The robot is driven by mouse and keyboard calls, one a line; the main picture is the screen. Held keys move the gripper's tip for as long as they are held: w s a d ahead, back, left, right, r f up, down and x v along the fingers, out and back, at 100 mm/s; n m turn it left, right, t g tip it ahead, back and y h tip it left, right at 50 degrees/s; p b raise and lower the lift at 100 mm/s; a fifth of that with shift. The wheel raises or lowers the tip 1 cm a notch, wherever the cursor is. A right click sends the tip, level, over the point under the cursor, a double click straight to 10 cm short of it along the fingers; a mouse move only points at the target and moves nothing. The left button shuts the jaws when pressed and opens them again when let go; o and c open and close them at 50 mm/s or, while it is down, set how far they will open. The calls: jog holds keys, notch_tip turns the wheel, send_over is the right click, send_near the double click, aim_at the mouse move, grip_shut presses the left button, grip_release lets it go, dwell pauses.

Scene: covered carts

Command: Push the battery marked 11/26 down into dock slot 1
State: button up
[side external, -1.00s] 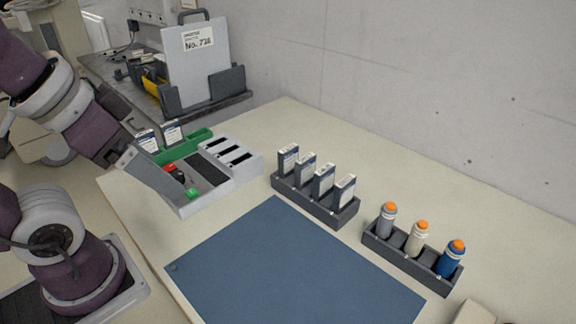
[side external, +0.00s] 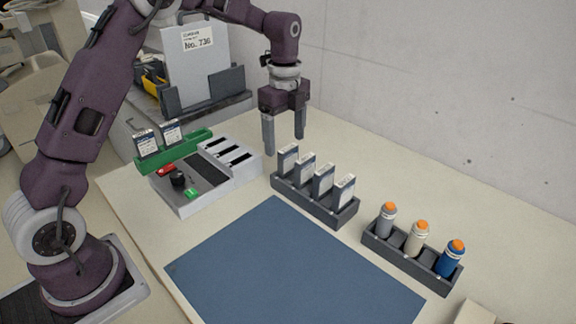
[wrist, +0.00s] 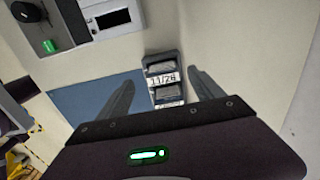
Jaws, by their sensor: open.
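The battery marked 11/26 (wrist: 163,70) shows in the wrist view between my two fingers, its label facing the camera. It appears to be the end battery (side external: 288,160) at the left of the dark rack (side external: 305,205) in the side view, standing upright; its marking is too small to read there. My gripper (side external: 284,145) is open and empty, pointing down above and slightly behind that end of the rack. It also shows in the wrist view (wrist: 161,90). The grey dock (side external: 250,172) with three dark slots stands to the left; part of it shows in the wrist view (wrist: 110,30).
Several batteries stand in the rack. A green tray (side external: 185,153) with two batteries stands behind the dock's control panel. A dark rack (side external: 405,265) with three orange-capped bottles is at the right. The blue mat (side external: 290,265) is clear. A concrete wall (side external: 440,90) rises behind.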

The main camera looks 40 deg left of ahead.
aim_at(288, 159)
jog(key=f, duration=0.7)
jog(key=shift+w+d, duration=0.2)
jog(key=shift+d, duration=0.05)
jog(key=c, duration=1.6)
jog(key=shift+r, duration=0.2)
notch_tip(288, 159, up, 9)
jog(key=shift+f, duration=0.1)
jog(key=s+a+r, duration=0.1)
jog(key=s+a, duration=0.1)
jog(key=a, duration=0.5)
jog(key=s+a+r, duration=0.1)
jog(key=s+a, duration=0.1)
jog(key=a, duration=0.5)
jog(key=s+a+r, duration=0.1)
jog(key=s+a, duration=0.1)
jog(key=a, duration=0.5)
jog(key=shift+s+a+r, duration=0.15)
jog(key=shift+a, duration=0.15)
